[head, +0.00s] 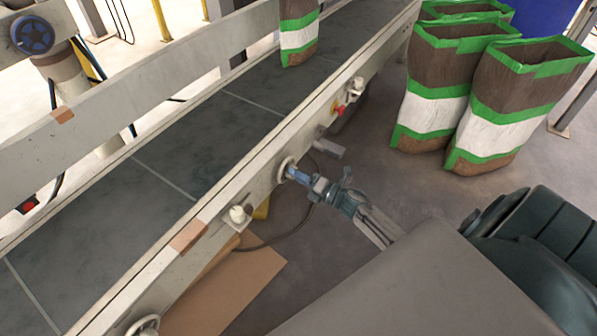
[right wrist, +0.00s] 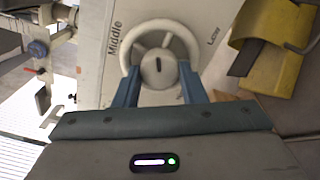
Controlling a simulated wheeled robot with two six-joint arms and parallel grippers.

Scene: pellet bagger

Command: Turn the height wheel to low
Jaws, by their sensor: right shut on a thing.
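The height wheel is a cream-rimmed handwheel (right wrist: 192,38) with a grey hub and a short dark mark on the hub. The mark stands about upright in the right wrist view, between the printed words "Middle" on the left and "Low" on the right. In the head view the wheel (head: 283,166) sits on the near side rail of the conveyor. My right gripper (head: 294,174) reaches it from the right; its blue fingers (right wrist: 158,76) are shut on the wheel, one on each side of the hub. My left gripper is not in view.
The conveyor (head: 220,115) carries a bag (head: 298,38) at its far end. A red button (head: 356,85) and a cream knob (head: 238,215) are on the near rail. Several open bags (head: 520,110) stand on the floor at right. Cardboard (head: 225,295) lies below the rail.

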